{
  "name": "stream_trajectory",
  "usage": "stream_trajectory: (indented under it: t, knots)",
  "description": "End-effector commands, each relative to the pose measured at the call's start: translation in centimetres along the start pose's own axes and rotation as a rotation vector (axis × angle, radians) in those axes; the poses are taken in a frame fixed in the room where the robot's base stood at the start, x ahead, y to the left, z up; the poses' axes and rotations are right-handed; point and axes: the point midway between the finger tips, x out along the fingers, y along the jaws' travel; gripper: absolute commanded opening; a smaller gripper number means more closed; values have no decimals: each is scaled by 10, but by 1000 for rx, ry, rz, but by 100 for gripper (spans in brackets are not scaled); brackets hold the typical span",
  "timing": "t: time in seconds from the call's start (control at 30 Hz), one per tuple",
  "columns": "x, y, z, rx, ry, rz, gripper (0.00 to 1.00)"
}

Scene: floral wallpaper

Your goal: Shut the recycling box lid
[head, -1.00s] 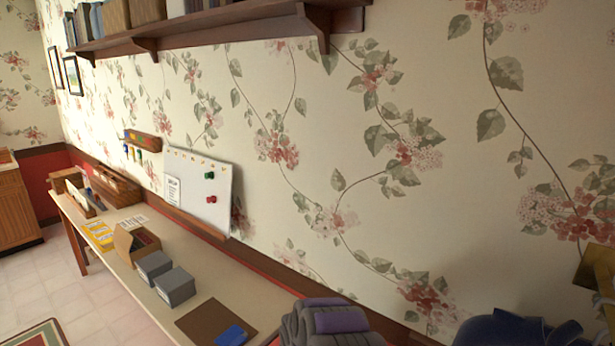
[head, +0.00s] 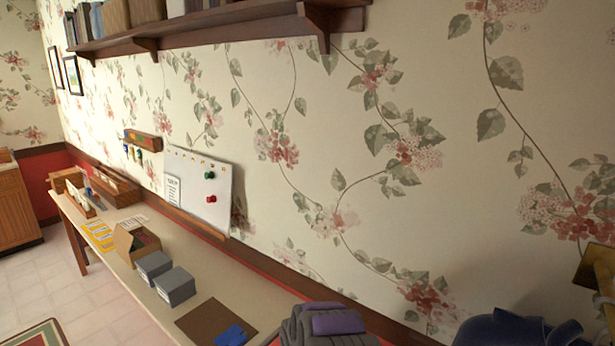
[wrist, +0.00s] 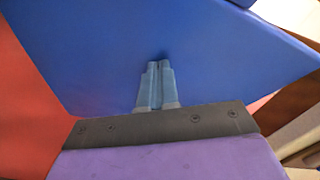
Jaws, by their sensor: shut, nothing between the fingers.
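A broad flat blue panel (wrist: 110,45) fills most of the wrist view and is probably the recycling box lid. Its edges slant at left and right, and its hinge and the box below it are not clear in this view. My gripper (wrist: 157,65) is shut and empty, its two pale blue fingers side by side in front of the panel. I cannot tell whether the fingertips touch it. My gripper's fingers do not show in the head view, and no recycling box can be made out for certain there.
A dark blue shape (head: 520,330) is cut off at the lower right. A red surface (wrist: 30,100) lies left of the blue panel.

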Motion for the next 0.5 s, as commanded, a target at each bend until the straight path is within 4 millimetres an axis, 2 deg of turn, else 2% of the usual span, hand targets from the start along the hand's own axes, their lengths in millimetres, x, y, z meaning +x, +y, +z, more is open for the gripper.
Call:
stream_trajectory:
  t: [0.5]
  knots:
    - [25,1,1,-1,-4,3,0]
